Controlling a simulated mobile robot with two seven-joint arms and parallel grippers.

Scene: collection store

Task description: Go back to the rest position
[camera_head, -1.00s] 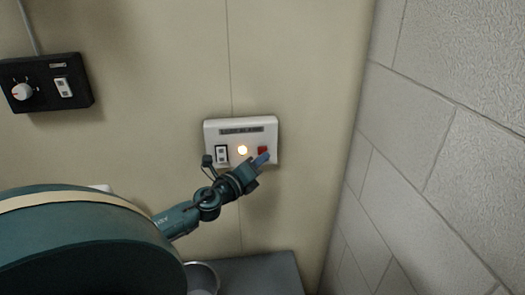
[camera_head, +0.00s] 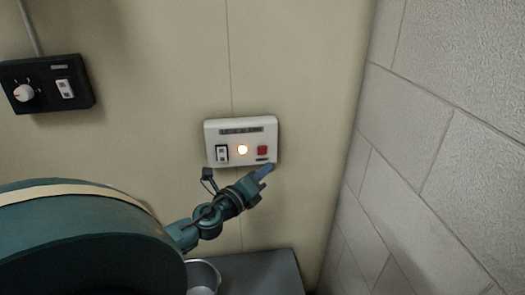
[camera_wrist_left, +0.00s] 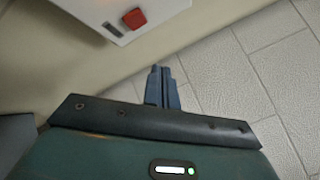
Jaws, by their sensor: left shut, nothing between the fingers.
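My left gripper (camera_head: 264,171) is shut and empty, just below the lower right corner of a white wall panel (camera_head: 212,130). In the left wrist view its blue fingers (camera_wrist_left: 162,72) are together with nothing between them, apart from the panel (camera_wrist_left: 165,8). The panel has a black and white rocker switch (camera_head: 222,153), a lit round lamp (camera_head: 242,150) and a red button (camera_head: 262,150). The red button also shows in the left wrist view (camera_wrist_left: 135,18). My right gripper is not in view.
A black box (camera_head: 45,82) with a white knob (camera_head: 23,93) and a switch (camera_head: 65,88) is on the wall at left. A block wall (camera_head: 450,140) closes the right side. A grey surface (camera_head: 255,275) and a round metal container (camera_head: 203,277) are below.

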